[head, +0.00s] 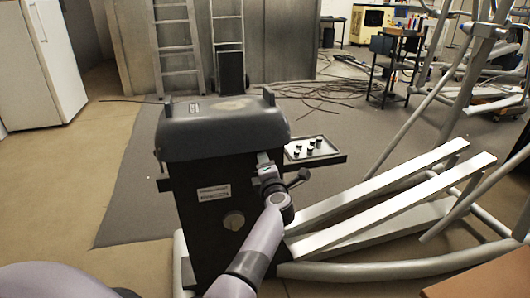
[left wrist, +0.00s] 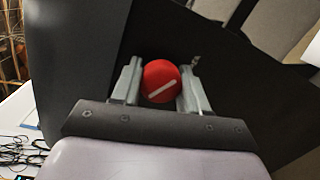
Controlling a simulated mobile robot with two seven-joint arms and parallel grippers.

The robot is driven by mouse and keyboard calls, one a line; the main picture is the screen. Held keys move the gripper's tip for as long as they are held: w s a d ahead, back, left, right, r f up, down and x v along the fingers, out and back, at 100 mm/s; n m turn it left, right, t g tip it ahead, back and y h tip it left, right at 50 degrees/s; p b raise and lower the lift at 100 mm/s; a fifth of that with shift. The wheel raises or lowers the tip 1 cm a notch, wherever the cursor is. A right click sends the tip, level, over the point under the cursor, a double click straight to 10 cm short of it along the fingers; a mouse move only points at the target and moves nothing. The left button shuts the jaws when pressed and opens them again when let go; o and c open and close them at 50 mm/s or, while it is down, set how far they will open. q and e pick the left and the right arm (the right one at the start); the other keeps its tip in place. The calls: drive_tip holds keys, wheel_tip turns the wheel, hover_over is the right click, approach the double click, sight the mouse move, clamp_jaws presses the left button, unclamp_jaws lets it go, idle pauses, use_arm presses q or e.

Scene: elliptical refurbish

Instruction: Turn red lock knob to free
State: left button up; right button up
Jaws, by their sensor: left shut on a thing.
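The red lock knob (left wrist: 160,82) shows in the left wrist view as a round red disc with a white line slanting up to the right. It sits against the dark housing, which also shows in the head view (head: 205,235). My left gripper (head: 266,168) is at the upper right of the housing's front face. In the left wrist view, the fingers of this gripper (left wrist: 160,88) stand on either side of the knob, shut on it. In the head view the knob is mostly hidden by the gripper. My right gripper is in neither view.
A grey cover (head: 220,130) tops the housing. A tray with several small black-topped parts (head: 312,149) is at right. White rails (head: 390,200) extend right. Floor at left is clear.

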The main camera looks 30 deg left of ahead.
use_arm(q)
drive_tip(key=m+p, duration=0.2)
drive_tip(key=p, duration=0.1)
drive_tip(key=shift+r+m+g, duration=0.25)
drive_tip(key=shift+m+g, duration=0.05)
drive_tip(key=shift+m, duration=0.1)
drive_tip(key=shift+m+p, duration=0.8)
drive_tip(key=shift+p, duration=0.05)
drive_tip(key=m+p, duration=0.2)
drive_tip(key=m, duration=0.1)
drive_tip(key=shift+f+m+g, duration=0.15)
drive_tip(key=shift+m+g, duration=0.25)
drive_tip(key=shift+f+m+y+p, duration=0.1)
drive_tip(key=shift+m+y+p, duration=0.2)
drive_tip(key=shift+m+p, duration=0.5)
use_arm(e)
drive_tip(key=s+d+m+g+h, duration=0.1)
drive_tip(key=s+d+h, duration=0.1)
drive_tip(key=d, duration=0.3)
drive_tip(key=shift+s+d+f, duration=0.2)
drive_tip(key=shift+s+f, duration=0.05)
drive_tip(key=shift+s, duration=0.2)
use_arm(q)
drive_tip(key=shift+m, duration=0.4)
drive_tip(key=o, duration=1)
drive_tip(key=shift+o, duration=0.2)
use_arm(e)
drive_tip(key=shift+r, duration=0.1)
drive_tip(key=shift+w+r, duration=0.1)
